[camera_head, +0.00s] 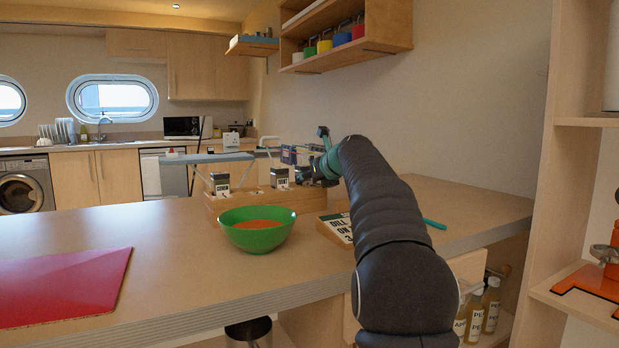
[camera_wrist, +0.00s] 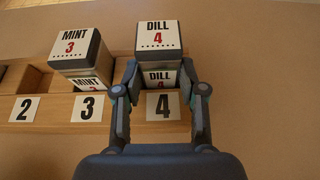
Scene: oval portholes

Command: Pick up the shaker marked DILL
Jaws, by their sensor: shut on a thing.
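The DILL shaker (camera_wrist: 158,36) has a dark cap with a white top label reading DILL and a red 4. It is upright at the rack place numbered 4, in the wrist view. My gripper (camera_wrist: 158,72) is shut on it, one finger on each side. I cannot tell whether its base is clear of the slot. In the head view my gripper (camera_head: 318,168) is at the right end of the wooden rack (camera_head: 270,202), and my arm hides much of that area. The MINT shaker (camera_wrist: 80,52) stands left of DILL, at place 3, apart from my gripper.
A green bowl (camera_head: 257,238) with orange contents stands in front of the rack. Another shaker (camera_head: 220,183) stands at the rack's left. A lettered sign (camera_head: 338,228) lies beside my arm. A red mat (camera_head: 62,286) lies left; the counter between is clear.

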